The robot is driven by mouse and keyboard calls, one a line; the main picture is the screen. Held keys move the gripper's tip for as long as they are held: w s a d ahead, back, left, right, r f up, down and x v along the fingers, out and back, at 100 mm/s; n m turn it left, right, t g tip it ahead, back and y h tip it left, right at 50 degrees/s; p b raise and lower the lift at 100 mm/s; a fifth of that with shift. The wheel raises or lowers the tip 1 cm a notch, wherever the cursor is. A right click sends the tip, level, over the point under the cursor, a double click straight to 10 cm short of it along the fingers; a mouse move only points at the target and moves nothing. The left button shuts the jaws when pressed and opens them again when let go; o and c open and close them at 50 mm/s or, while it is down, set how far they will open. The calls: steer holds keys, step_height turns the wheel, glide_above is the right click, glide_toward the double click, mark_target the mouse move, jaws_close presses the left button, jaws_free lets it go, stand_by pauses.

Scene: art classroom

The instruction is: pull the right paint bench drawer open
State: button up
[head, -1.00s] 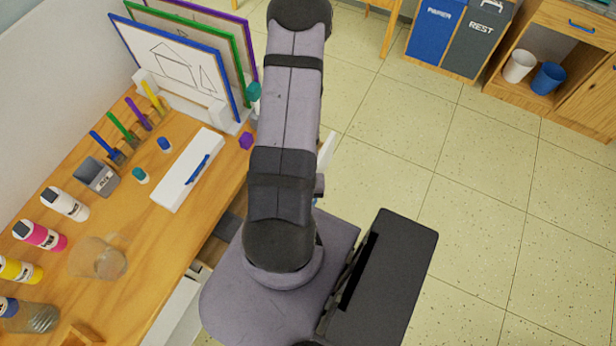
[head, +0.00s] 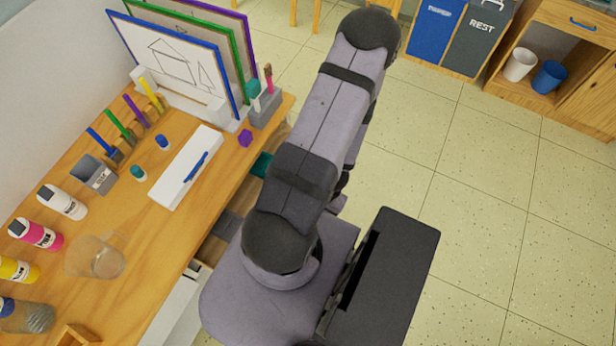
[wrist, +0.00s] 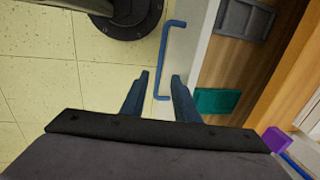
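The drawer stands out from the bench (head: 215,200). Its wooden inside (wrist: 232,72) shows in the wrist view, with a grey tray (wrist: 243,20) and a teal block (wrist: 216,101) in it. Its pale front (wrist: 198,45) carries a long blue bar handle (wrist: 166,55). My gripper (wrist: 160,78) is open, with its two blue fingers spread. The near end of the handle shows between the fingers, with gaps on both sides; I cannot tell its depth relative to the fingertips. In the head view my arm hides the gripper, the handle and the drawer front.
On the bench top are a white case (head: 187,168) with a blue pen, a purple cube (head: 245,138), paint bottles (head: 62,202), a clear jug (head: 97,257) and a drawing rack (head: 180,100). Open tiled floor (head: 480,200) lies to the right; bins (head: 435,28) stand behind.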

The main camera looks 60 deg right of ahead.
steer(key=shift+w+f+p, duration=0.1)
steer(key=shift+w+f, duration=0.05)
steer(key=shift+f, duration=0.8)
steer(key=shift+w+f+p, duration=0.1)
steer(key=shift+w+f, duration=0.1)
steer(key=shift+f, duration=0.7)
steer(key=shift+w+f+p, duration=0.1)
steer(key=shift+w+f, duration=0.05)
steer(key=shift+f, duration=0.8)
steer(key=shift+c, duration=0.7)
jaws_close()
